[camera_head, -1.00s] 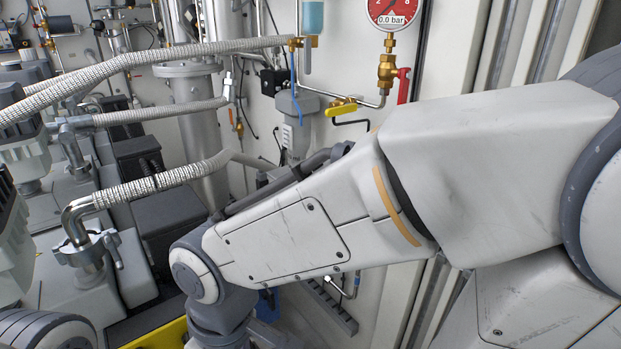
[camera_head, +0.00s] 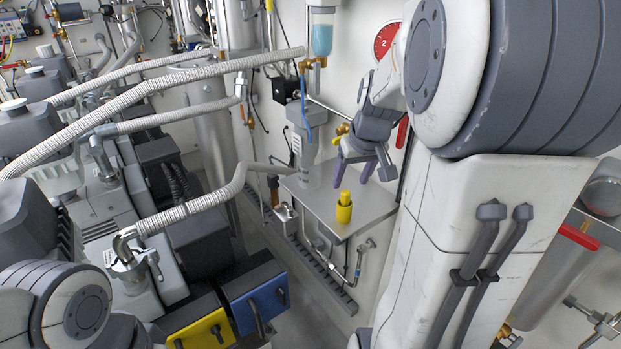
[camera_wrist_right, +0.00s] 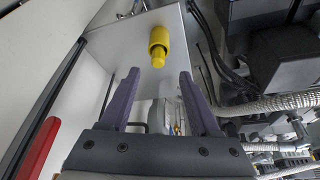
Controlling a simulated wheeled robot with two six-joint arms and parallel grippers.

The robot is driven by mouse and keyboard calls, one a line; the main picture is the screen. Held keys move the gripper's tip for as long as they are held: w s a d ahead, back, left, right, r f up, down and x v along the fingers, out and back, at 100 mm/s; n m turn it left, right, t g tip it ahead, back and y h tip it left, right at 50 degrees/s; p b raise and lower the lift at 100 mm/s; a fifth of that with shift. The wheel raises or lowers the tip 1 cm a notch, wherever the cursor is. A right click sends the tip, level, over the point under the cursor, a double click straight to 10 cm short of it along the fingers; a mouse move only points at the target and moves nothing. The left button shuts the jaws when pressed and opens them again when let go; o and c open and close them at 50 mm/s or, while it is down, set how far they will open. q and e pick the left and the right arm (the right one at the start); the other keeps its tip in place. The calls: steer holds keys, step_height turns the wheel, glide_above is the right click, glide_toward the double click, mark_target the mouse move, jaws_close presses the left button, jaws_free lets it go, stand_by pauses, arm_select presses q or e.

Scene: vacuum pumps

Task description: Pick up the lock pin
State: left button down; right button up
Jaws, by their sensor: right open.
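The lock pin (camera_head: 344,207), which I take to be the yellow cylinder with a narrower yellow top, stands upright on a small grey metal shelf (camera_head: 373,205). In the right wrist view the yellow pin (camera_wrist_right: 158,46) shows beyond the fingertips, roughly in line with the gap between them. My right gripper (camera_head: 354,172) is open and empty, with its purple fingers above the shelf and a little behind the pin. It also shows in the wrist view (camera_wrist_right: 160,76). The fingers look apart from the pin. My left gripper is out of view.
A red handle (camera_head: 402,131) and a pressure gauge (camera_head: 386,39) are on the wall near my right arm. Pumps with ribbed hoses (camera_head: 190,208) fill the left. Boxes with yellow (camera_head: 205,333) and blue (camera_head: 258,304) fronts stand below. The shelf around the pin is mostly clear.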

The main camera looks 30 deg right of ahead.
mark_target(346, 192)
steer(key=shift+x, duration=1.05)
steer(key=shift+w+d+f+p, duration=0.1)
steer(key=shift+w+f+p, duration=0.15)
steer(key=shift+f+p, duration=0.25)
steer(key=p+x, duration=0.1)
steer(key=x, duration=0.2)
steer(key=shift+w+d+f, duration=0.15)
steer(key=shift+w+d, duration=0.05)
steer(key=shift+d, duration=0.05)
steer(key=shift+w+f, duration=0.2)
steer(key=shift+f, duration=0.25)
jaws_close()
